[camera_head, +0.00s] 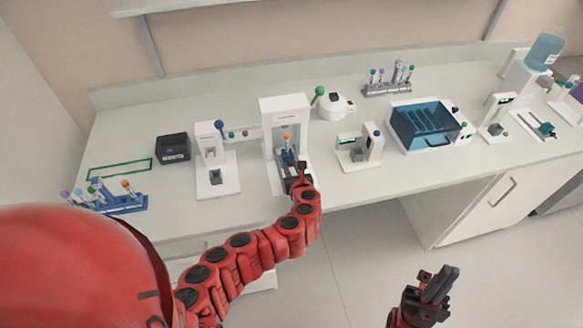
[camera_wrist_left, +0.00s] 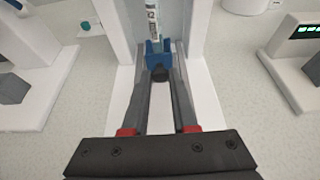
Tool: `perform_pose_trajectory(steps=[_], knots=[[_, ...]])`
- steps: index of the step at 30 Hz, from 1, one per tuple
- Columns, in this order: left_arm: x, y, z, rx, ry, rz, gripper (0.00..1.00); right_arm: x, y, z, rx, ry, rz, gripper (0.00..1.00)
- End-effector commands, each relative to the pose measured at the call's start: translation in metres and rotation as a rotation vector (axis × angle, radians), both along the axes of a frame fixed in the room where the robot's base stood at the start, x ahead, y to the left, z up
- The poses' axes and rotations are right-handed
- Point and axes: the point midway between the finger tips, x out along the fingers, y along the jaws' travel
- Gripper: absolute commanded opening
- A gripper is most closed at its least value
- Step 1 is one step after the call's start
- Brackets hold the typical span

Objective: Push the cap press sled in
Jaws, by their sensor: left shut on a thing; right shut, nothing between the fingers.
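The cap press (camera_head: 283,103) is a white upright frame near the middle of the bench. Its sled is a blue holder (camera_head: 288,157) carrying an upright tube with an orange cap (camera_head: 287,136). My left gripper (camera_head: 290,173) reaches the press from the front. The orange cap is out of frame in the wrist view. My right gripper (camera_head: 446,282) is shut and empty, in front of the bench.
A white device (camera_head: 213,160) stands left of the press and another (camera_head: 360,148) to its right. A blue tube rack (camera_head: 122,203) lies at front left, a black box (camera_head: 173,148) behind it. A blue-lidded box (camera_head: 425,125) stands further right.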

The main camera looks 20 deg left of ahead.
Motion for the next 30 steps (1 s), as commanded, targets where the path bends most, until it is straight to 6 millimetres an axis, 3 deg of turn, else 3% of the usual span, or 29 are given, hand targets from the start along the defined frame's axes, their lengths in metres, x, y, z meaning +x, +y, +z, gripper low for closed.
perform_pose_trajectory(steps=[23,30], knots=[[0.001,0.000,0.000,0.001,-0.001,0.000,0.00,0.000,0.000,0.000,0.000,0.000,0.000,0.00],[0.012,0.006,0.000,0.002,-0.001,0.000,0.00,0.000,0.000,-0.004,0.000,0.000,0.000,0.00]])
